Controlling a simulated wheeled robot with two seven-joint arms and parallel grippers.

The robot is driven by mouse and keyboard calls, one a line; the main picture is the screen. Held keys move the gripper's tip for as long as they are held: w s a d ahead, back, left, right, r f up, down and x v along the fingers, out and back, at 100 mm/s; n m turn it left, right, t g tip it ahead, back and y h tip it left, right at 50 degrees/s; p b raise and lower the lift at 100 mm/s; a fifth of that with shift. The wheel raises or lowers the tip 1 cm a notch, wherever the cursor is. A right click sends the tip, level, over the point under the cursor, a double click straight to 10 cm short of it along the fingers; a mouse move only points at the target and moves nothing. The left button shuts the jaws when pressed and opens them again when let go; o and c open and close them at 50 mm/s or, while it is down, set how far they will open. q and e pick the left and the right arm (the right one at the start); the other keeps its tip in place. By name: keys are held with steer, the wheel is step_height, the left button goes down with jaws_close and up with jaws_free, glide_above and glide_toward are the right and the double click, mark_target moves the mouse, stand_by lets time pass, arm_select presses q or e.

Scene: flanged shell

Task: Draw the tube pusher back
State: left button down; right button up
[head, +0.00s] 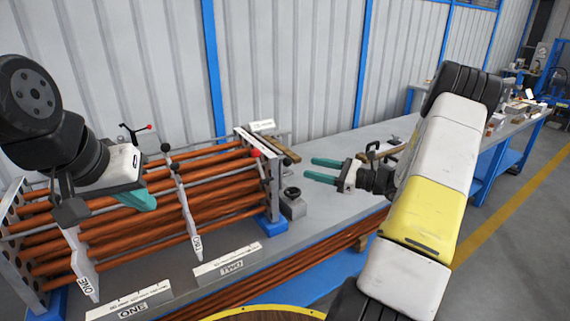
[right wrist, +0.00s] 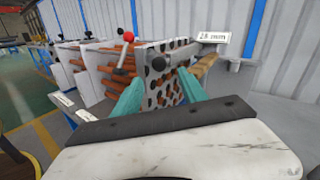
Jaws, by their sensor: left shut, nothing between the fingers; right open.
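A rack of copper-coloured tubes (head: 140,208) passes through upright plates and ends at a perforated end plate (right wrist: 160,72). A wooden rod-like piece (head: 283,152) lies beside that end plate and also shows in the right wrist view (right wrist: 204,68); I cannot tell if it is the tube pusher. My right gripper (head: 308,168) is open and empty, pointing at the end plate with a gap between. In the right wrist view its teal fingers (right wrist: 160,80) stand apart in front of the holes. My left gripper (head: 142,202) is shut and empty above the tubes, its tips partly hidden.
A small dark-topped grey block (head: 292,203) sits on the bench by the end plate. The bench (head: 345,222) is clear right of the block.

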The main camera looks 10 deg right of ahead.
steer(key=x, duration=0.7)
steer(key=shift+a, duration=0.2)
steer(key=shift+w, duration=0.15)
jaws_close()
stand_by(1.1)
